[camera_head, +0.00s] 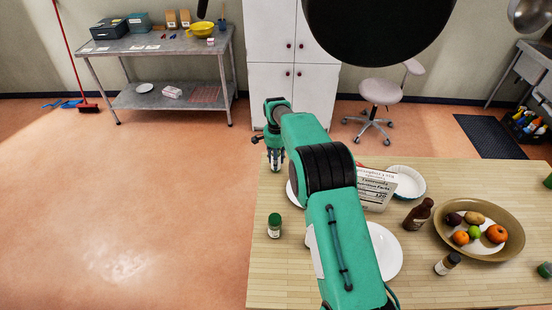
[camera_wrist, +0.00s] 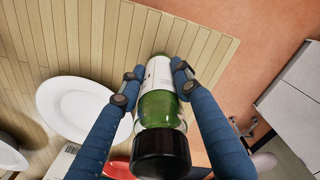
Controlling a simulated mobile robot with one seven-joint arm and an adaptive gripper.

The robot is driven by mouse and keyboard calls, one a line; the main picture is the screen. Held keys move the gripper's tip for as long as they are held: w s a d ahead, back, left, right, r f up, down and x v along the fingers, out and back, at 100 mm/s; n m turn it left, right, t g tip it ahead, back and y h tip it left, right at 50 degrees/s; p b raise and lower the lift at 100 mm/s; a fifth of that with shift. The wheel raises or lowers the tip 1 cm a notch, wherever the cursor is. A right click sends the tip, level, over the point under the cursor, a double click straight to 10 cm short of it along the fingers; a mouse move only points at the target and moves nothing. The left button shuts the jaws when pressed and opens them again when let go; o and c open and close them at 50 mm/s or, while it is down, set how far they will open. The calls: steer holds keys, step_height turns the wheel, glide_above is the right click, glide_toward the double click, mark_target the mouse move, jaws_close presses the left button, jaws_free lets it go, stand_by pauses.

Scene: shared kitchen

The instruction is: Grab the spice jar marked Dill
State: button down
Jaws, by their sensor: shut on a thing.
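A spice jar (camera_wrist: 162,107) with green contents, a white label and a black lid is between the two blue fingers of my gripper (camera_wrist: 157,82) in the wrist view. The fingers are shut on its sides, and the lid points toward the camera. The writing on its label is too small to read. In the head view my gripper (camera_head: 275,157) points down at the far left part of the wooden table (camera_head: 262,262). The held jar cannot be made out clearly there.
Another green jar (camera_head: 274,227) stands near the table's left edge. White plates (camera_head: 387,252), a printed box (camera_head: 376,187), a white bowl (camera_head: 408,182), a brown bottle (camera_head: 418,214), a black-lidded jar (camera_head: 447,263) and a fruit bowl (camera_head: 508,248) share the table. The floor to the left is clear.

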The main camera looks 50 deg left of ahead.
steer(key=shift+r, duration=0.2)
steer(key=s+d+r, duration=0.2)
steer(key=s+d, duration=0.2)
steer(key=d, duration=0.2)
steer(key=s+d+r, duration=0.2)
steer(key=s+d, duration=0.2)
steer(key=d, duration=0.3)
steer(key=shift+s+d+r+b, duration=0.15)
steer(key=shift+s+r+b, duration=0.2)
steer(key=shift+s+b, duration=0.1)
stand_by(0.5)
